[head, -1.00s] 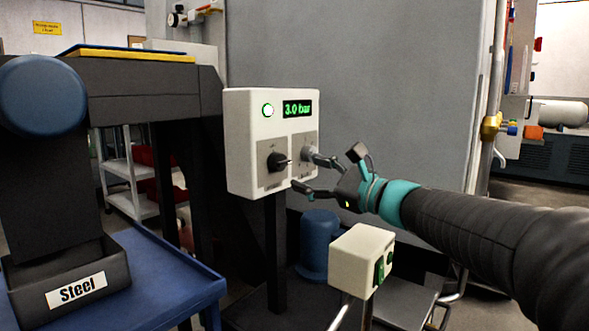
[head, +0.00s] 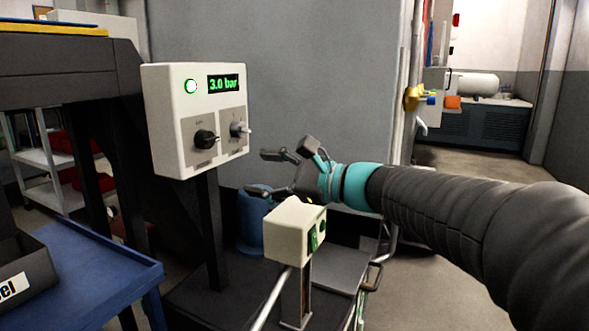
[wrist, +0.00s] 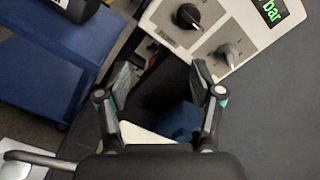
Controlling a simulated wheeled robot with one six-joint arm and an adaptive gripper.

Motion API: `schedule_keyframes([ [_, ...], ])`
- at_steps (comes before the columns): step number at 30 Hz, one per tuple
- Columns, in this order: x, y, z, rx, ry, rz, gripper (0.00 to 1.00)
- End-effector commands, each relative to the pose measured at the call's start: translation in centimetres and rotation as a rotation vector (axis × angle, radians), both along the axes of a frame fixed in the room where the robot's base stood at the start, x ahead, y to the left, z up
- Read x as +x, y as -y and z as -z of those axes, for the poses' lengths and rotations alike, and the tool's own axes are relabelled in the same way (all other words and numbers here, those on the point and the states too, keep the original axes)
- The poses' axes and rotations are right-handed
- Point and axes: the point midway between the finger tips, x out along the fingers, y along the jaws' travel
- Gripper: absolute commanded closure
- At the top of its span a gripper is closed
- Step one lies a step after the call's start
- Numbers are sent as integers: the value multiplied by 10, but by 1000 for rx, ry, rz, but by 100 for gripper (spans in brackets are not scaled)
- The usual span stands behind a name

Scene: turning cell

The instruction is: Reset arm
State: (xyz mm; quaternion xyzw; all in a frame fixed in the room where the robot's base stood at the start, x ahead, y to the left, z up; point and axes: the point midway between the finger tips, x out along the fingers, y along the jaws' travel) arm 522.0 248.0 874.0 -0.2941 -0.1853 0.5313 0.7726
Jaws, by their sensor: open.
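My gripper (head: 268,172) is open and empty. In the head view it hangs in the air to the lower right of a white control box, apart from it. In the wrist view my gripper (wrist: 160,80) has its two fingers spread, with nothing between them but the dark background. The control box (head: 163,120) has a lit green button (head: 191,87), a display (head: 226,83) reading 3.0 bar, a black knob (head: 205,139) and a grey knob (head: 238,129). Both knobs also show at the top of the wrist view.
A smaller white box (head: 285,238) with green buttons stands on a post just below my gripper. A blue drum (head: 254,225) is behind it. A blue cart top (head: 95,270) with a dark bin (head: 22,265) is at the lower left. A grey wall panel (head: 290,70) stands behind.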

Motion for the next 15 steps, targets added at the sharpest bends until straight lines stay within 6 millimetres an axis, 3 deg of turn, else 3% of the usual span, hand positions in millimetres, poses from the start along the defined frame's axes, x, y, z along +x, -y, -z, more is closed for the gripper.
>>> schedule_keyframes([
  [8, -83, 41, 69, -543, 234, -71, 34],
  [15, -145, 106, 131, -1026, 437, -194, 34],
])
